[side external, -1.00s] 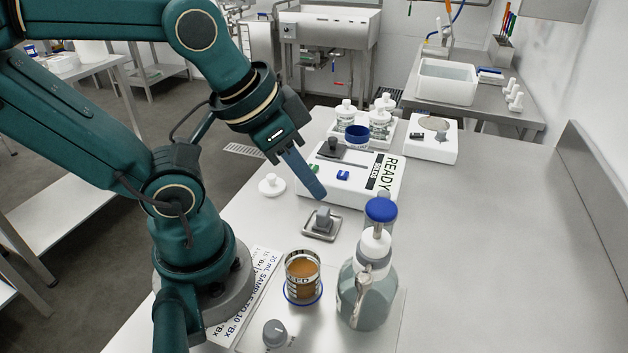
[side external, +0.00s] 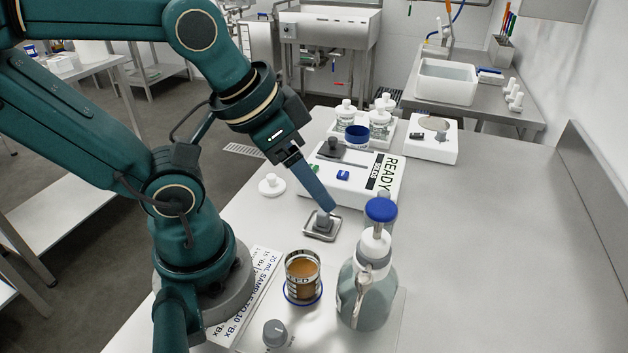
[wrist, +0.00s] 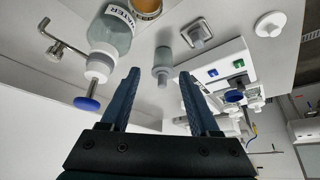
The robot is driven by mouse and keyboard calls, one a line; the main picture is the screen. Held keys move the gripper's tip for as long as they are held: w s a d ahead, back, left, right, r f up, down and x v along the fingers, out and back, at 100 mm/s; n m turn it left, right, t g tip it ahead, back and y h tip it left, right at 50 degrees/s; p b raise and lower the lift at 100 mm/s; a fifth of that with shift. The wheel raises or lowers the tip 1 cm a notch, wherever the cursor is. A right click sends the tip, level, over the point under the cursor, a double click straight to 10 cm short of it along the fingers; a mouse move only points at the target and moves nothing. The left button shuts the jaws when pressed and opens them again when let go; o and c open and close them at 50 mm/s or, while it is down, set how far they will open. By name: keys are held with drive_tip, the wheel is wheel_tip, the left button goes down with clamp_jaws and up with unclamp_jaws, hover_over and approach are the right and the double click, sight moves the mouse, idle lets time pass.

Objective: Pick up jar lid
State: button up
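A white round lid with a small knob (side external: 271,187) lies flat on the table, left of the READY device; it looks like the jar lid. It also shows at the upper right of the wrist view (wrist: 270,24), outside the fingers. My gripper (side external: 331,209) is open and empty, its blue fingers pointing down to the right of that lid. In the side view the fingertips overlap the grey knobbed piece on a small metal tray (side external: 322,235). In the wrist view the open fingers (wrist: 156,74) frame a grey capped cylinder (wrist: 163,62); contact does not show.
A water bottle (side external: 366,295) stands at the front, with a blue disc (side external: 381,210) above it. An amber sample cup (side external: 302,275) is to its left. The white READY device (side external: 350,182) and several white-capped bottles stand behind. The table's right side is clear.

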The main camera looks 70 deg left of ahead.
drive_tip(key=m+g, duration=0.6)
drive_tip(key=m, duration=3)
hover_over(271, 176)
wheel_tip(271, 176, down, 9)
drive_tip(key=shift+f, duration=2.5)
clamp_jaws()
